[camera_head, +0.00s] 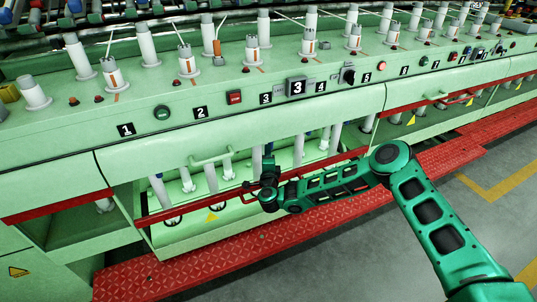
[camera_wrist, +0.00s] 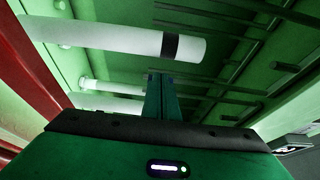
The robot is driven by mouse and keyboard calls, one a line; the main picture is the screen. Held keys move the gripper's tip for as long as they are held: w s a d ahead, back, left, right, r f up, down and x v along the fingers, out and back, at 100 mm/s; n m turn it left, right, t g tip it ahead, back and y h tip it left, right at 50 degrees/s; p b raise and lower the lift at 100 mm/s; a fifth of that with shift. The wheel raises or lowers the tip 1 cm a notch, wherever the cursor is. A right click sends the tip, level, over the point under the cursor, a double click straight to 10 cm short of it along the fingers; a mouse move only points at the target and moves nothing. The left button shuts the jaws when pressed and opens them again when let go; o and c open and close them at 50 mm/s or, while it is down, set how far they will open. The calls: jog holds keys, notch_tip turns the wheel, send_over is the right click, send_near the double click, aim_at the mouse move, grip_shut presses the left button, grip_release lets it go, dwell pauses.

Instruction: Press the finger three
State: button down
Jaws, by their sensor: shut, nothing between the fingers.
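The green machine's front panel (camera_head: 340,101) carries a row of black number labels in the head view. A grey block marked 3 (camera_head: 296,87) sticks out of the panel near the middle. A smaller label 3 (camera_head: 265,98) is just to its left. My gripper (camera_head: 268,152) is below and a little left of this block, under the panel's lower edge, apart from it. In the wrist view my gripper (camera_wrist: 160,76) has its fingers together and empty. The marked block does not show clearly in the wrist view.
A green button (camera_head: 162,112) and a red button (camera_head: 234,97) sit left of the 3. A black knob (camera_head: 348,76) is to the right. White tubes (camera_wrist: 135,40) hang close to my fingers. A red rail (camera_head: 330,160) runs along the front, above a red step (camera_head: 200,262).

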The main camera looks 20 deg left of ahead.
jog(key=shift+w+a, duration=0.1)
jog(key=shift+a, duration=0.25)
dwell(0.3)
jog(key=shift+a, duration=0.1)
dwell(1.0)
jog(key=d+v, duration=0.2)
jog(key=v, duration=1)
jog(key=shift+d, duration=0.25)
